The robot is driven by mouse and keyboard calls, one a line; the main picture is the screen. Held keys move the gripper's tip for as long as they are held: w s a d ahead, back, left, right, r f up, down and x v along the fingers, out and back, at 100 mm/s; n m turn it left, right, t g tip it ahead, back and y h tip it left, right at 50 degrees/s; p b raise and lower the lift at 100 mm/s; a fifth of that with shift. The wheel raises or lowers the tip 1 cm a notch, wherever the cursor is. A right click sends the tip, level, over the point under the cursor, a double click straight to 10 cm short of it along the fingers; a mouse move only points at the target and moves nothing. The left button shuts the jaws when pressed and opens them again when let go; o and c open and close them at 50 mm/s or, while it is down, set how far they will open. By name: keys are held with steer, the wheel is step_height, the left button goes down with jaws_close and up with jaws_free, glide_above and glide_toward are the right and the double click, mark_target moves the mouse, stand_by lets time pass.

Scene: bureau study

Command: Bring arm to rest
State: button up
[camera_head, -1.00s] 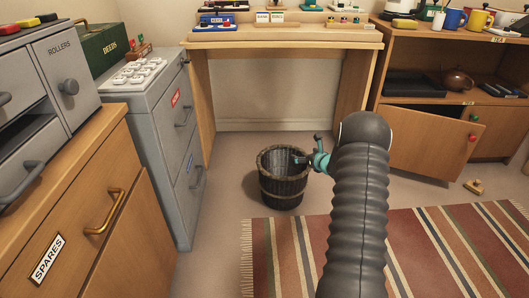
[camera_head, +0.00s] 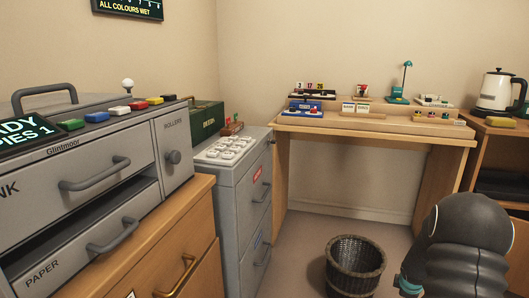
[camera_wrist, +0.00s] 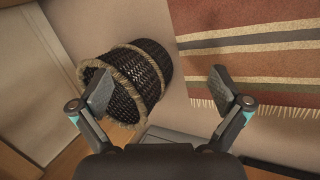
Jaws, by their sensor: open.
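My arm (camera_head: 462,245) shows at the lower right of the head view, its end low and to the right of the wicker basket. My gripper (camera_wrist: 160,92) is open in the wrist view, its two fingers wide apart with nothing between them touching the pads. The dark wicker basket (camera_wrist: 122,84) lies beyond the left finger in that view, and its rim is partly covered by the finger. The basket also stands on the floor in the head view (camera_head: 354,268). The fingertips are hidden in the head view.
A grey machine (camera_head: 85,170) with coloured buttons stands at left on a wooden cabinet (camera_head: 190,255). A grey drawer unit (camera_head: 228,195) is beside the desk (camera_head: 375,128). A kettle (camera_head: 494,92) stands at right. A striped rug (camera_wrist: 260,55) lies on the floor near the basket.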

steer(key=s+a+r+m+y+p, duration=0.1)
steer(key=s+a+r+m, duration=0.5)
steer(key=s+a+r, duration=0.9)
steer(key=s+a+r+m+t+y+p, duration=0.1)
steer(key=s+a+r+m, duration=0.5)
steer(key=s+a+r, duration=0.9)
step_height(320, 180, up, 5)
steer(key=s+y+p, duration=0.1)
steer(key=s+p, duration=0.1)
steer(key=shift+a+f+p, duration=0.15)
steer(key=shift+a+p, duration=0.15)
steer(key=shift+p, duration=0.05)
steer(key=shift+c, duration=0.2)
